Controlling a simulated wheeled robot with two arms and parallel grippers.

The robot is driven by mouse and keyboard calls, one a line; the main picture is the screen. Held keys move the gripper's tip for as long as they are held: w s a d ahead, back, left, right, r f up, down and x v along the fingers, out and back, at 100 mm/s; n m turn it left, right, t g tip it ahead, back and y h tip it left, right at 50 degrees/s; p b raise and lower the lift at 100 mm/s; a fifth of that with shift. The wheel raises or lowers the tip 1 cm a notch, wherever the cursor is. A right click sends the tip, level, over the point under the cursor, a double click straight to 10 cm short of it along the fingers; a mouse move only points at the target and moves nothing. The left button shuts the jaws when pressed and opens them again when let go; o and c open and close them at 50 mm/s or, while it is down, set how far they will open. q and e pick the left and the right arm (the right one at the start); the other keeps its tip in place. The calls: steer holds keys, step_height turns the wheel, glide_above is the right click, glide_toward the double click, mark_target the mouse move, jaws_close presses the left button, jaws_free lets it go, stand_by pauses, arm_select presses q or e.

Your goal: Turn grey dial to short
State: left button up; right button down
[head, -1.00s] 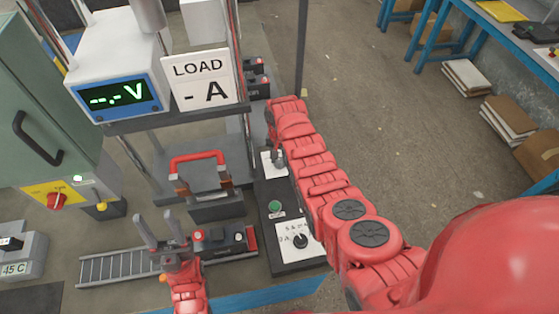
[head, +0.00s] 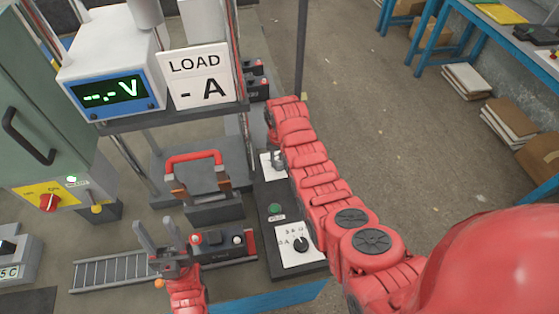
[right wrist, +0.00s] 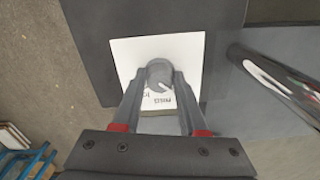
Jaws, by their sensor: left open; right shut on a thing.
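The grey dial (right wrist: 159,75) sits on a white label plate (right wrist: 185,48) on a dark panel. In the right wrist view my right gripper (right wrist: 158,82) is shut on the dial, one finger on each side. The plate's lettering is partly hidden by the fingers, so I cannot read the setting. In the head view the grey dial (head: 279,165) shows beside my right arm, and my right gripper is mostly hidden by that arm. My left gripper (head: 158,241) is open and empty, above the ladder-like rack near the front.
A black dial (head: 300,244) on a white plate and a green button (head: 275,209) share the dark panel. A battery (head: 219,242) lies near my left gripper. A red-handled clamp device (head: 195,175) stands behind. The meter reads "--.-V" and the load sign "- A".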

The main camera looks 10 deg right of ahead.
mark_target(279, 162)
steer(key=shift+c, duration=2.2)
jaws_free()
steer(key=shift+r+b, duration=0.3)
steer(key=shift+r, duration=0.3)
step_height(279, 162, up, 5)
steer(key=shift+w+f+b, duration=0.1)
steer(key=shift+f+b, duration=0.1)
steer(key=shift+b, duration=0.55)
step_height(279, 162, up, 12)
steer(key=p, duration=1.1)
steer(key=shift+f, duration=0.2)
steer(key=shift+s+f, duration=0.1)
steer(key=shift+s, duration=0.1)
